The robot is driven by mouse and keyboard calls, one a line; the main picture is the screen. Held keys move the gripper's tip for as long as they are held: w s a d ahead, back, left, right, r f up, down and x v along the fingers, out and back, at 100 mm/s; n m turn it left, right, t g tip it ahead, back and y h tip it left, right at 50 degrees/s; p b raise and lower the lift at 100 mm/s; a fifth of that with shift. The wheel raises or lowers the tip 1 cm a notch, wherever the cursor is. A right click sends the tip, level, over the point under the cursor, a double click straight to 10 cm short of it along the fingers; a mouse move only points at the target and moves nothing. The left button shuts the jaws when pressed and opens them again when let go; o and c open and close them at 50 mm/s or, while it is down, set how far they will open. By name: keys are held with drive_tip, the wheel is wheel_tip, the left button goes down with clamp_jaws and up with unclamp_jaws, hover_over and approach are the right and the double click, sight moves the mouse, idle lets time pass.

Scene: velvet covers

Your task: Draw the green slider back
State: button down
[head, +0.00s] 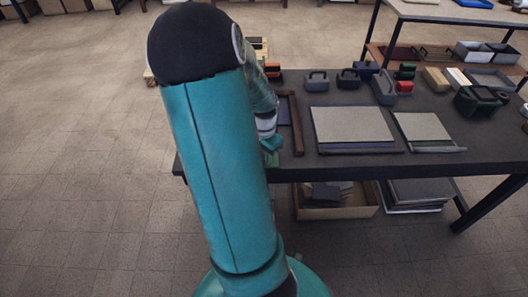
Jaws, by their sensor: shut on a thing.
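My own teal arm fills the left middle of the head view and hides the left end of the table. My gripper (271,146) is small and partly seen at the table's front left edge, pointing down. It is shut on the green slider (271,159), of which only a small green patch shows below the jaws. The fingertips are too small to make out clearly. A dark brown wooden frame (297,124) with a bluish inside stands just right of the gripper. How the slider sits against this frame is hidden by my arm.
The dark table (440,173) holds two grey boards (351,126) to the right. Grey and dark blocks with handles (317,80) and a dark green case (478,101) stand behind. Boxes (335,203) lie below the table. The floor at left is clear.

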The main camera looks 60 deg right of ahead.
sight(264, 158)
drive_tip(key=shift+s+a, duration=0.15)
drive_tip(key=shift+a, duration=0.05)
drive_tip(key=c, duration=1.1)
unclamp_jaws()
drive_tip(key=shift+a, duration=0.1)
drive_tip(key=shift+c, duration=0.2)
drive_tip(key=shift+r, duration=0.15)
drive_tip(key=shift+d+r, duration=0.2)
drive_tip(key=shift+r, duration=0.1)
wheel_tip(264, 158, up, 13)
